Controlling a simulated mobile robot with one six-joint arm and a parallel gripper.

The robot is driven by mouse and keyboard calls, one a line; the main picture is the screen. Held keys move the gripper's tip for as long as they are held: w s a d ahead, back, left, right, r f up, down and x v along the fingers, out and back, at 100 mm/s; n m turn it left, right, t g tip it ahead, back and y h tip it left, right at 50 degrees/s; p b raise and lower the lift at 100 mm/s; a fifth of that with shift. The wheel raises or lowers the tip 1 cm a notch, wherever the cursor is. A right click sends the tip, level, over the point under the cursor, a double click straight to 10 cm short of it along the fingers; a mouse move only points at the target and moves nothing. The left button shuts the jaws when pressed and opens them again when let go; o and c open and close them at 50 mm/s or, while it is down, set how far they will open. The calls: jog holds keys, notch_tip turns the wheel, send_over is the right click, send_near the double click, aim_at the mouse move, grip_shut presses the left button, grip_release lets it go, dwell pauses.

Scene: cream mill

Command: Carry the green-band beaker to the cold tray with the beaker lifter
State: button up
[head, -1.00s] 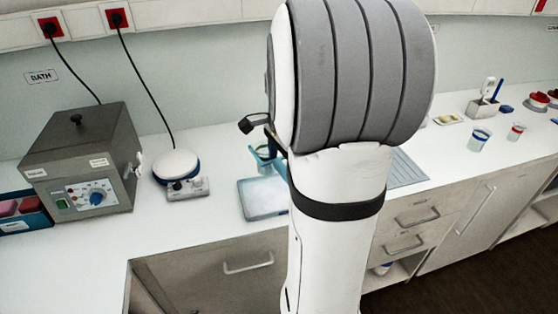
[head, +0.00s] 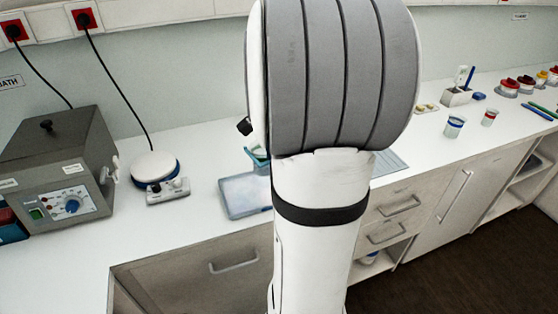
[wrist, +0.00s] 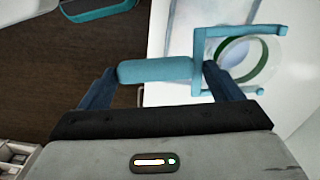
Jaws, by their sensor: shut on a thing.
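My gripper (wrist: 160,78) is shut on the teal beaker lifter (wrist: 155,70), whose handle lies across between the fingers. The lifter's fork (wrist: 200,45) is around the green-band beaker (wrist: 273,62), seen from above as a pale round rim with a green ring. I cannot tell whether the beaker is off the surface. The pale blue cold tray (head: 240,199) lies on the counter left of my arm; part of it shows beside the fork in the wrist view (wrist: 185,35).
A grey bath (head: 60,150) and a round-topped plate device (head: 155,166) stand left on the white counter. A blue-band beaker (head: 454,127) and a red-band beaker (head: 489,118) stand at right. A grey ridged mat (head: 388,164) lies behind my arm.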

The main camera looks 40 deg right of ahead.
jog(key=shift+f+b, duration=1.6)
jog(key=shift+f, duration=0.6)
jog(key=shift+f+b, duration=1.6)
jog(key=shift+f, duration=0.7)
jog(key=shift+s+a, duration=0.2)
jog(key=shift+s, duration=2.1)
dwell(1.2)
